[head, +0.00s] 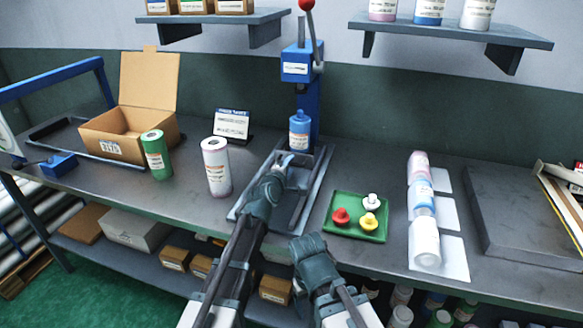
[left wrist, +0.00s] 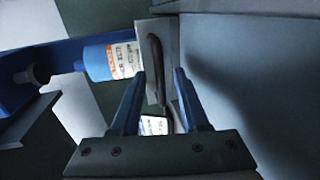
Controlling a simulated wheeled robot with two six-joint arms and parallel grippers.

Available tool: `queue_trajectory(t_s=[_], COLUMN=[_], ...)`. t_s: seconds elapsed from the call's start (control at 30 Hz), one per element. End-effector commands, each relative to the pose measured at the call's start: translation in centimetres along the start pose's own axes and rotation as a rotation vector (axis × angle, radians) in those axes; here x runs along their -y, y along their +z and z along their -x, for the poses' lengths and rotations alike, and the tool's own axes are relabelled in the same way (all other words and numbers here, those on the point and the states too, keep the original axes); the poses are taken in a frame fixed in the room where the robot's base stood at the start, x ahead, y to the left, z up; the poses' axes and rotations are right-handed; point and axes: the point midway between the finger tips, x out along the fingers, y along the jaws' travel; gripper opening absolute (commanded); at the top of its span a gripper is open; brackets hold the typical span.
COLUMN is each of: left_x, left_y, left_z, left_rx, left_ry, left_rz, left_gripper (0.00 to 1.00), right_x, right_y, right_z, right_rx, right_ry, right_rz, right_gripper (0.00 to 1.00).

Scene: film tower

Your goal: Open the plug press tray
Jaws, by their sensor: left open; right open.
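The blue plug press (head: 297,68) stands at the back middle of the bench with a lever topped by a red knob. A blue bottle (head: 299,132) is upright under it and lies sideways in the left wrist view (left wrist: 110,61). The grey tray (head: 318,180) is at the press's foot. My left gripper (head: 284,163) is open over the tray's left part, hiding some of it. In the left wrist view, a dark curved handle-like piece (left wrist: 155,58) shows just beyond the open fingers (left wrist: 158,74); contact cannot be told. My right gripper (head: 308,244) is open near the bench's front edge.
A green tray (head: 332,226) with red, yellow and white plugs is right of the press. Several bottles (head: 427,243) stand farther right.

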Motion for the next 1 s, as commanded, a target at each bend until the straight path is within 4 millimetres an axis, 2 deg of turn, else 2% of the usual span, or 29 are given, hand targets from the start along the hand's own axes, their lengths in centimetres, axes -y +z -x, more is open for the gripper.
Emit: queue_trajectory(t_s=[0.03,0.2,0.53,0.57,0.8,1.0], left_x=[0.1,0.0,0.0,0.0,0.0,0.0], left_y=[0.0,0.0,0.0,0.0,0.0,0.0], left_z=[-0.9,-1.9,-2.0,-2.0,-2.0,-2.0], left_rx=[0.000,0.000,0.000,0.000,0.000,0.000], left_ry=[0.000,0.000,0.000,0.000,0.000,0.000], left_rz=[-0.001,0.000,0.000,0.000,0.000,0.000], left_gripper=[0.45,0.45,0.45,0.43,0.00,0.00], right_x=[0.0,0.0,0.0,0.0,0.0,0.0], right_y=[0.0,0.0,0.0,0.0,0.0,0.0], right_z=[-0.2,-0.4,-0.4,-0.4,-0.4,-0.4], right_rx=[0.000,0.000,0.000,0.000,0.000,0.000], right_ry=[0.000,0.000,0.000,0.000,0.000,0.000], right_rz=[0.000,0.000,0.000,0.000,0.000,0.000], right_gripper=[0.76,0.76,0.76,0.76,0.76,0.76])
